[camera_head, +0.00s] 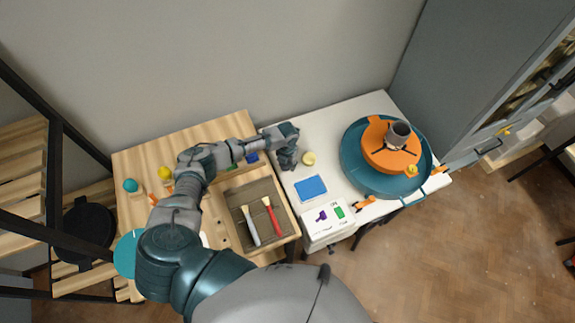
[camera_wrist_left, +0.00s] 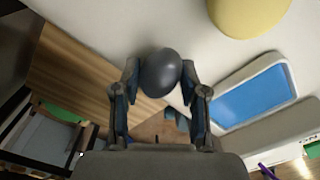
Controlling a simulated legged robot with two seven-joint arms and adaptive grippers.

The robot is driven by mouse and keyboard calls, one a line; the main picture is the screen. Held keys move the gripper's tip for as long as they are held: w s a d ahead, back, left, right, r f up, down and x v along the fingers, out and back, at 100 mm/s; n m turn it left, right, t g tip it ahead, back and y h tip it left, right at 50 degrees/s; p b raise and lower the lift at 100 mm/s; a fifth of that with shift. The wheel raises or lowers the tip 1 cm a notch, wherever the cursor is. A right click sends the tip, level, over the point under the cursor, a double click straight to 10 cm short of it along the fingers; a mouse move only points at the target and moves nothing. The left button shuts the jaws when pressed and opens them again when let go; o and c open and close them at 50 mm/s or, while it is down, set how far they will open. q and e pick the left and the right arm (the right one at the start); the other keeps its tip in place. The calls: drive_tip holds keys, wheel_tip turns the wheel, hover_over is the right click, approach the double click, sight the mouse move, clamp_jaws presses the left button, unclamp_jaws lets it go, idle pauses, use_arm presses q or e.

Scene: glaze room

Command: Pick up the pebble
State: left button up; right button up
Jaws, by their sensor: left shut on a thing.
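The pebble (camera_wrist_left: 161,72) is a dark grey, smooth, rounded stone in the left wrist view. My left gripper (camera_wrist_left: 161,82) is shut on it, with one finger on each side. In the head view my left gripper (camera_head: 287,163) is over the left edge of the white table. The pebble cannot be made out there, behind or under the gripper. I cannot tell whether the pebble is clear of the table top. My right gripper is in neither view.
A pale yellow round thing (camera_head: 309,158) stands just right of the gripper. A blue pad (camera_head: 311,188) lies nearer. A teal wheel basin (camera_head: 355,171) with an orange piece (camera_head: 375,155) is farther right. A wooden tray (camera_head: 231,215) with brushes is to the left.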

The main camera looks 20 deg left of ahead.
use_arm(q)
drive_tip(key=shift+s+d+r, duration=0.1)
drive_tip(key=shift+d+r, duration=0.1)
drive_tip(key=shift+r, duration=0.4)
drive_tip(key=shift+d+r, duration=0.15)
drive_tip(key=shift+r, duration=0.45)
drive_tip(key=s+d, duration=0.2)
drive_tip(key=d, duration=0.2)
drive_tip(key=s+d+r, duration=0.1)
drive_tip(key=s+d, duration=0.1)
drive_tip(key=d, duration=0.3)
drive_tip(key=s+d, duration=0.1)
drive_tip(key=d, duration=0.3)
drive_tip(key=shift+s+d+r, duration=0.15)
drive_tip(key=shift+s+d, duration=0.35)
drive_tip(key=shift+d, duration=0.2)
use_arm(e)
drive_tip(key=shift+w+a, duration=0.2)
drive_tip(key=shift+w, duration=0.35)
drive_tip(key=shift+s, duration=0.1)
use_arm(q)
drive_tip(key=o, duration=0.3)
drive_tip(key=shift+c, duration=0.9)
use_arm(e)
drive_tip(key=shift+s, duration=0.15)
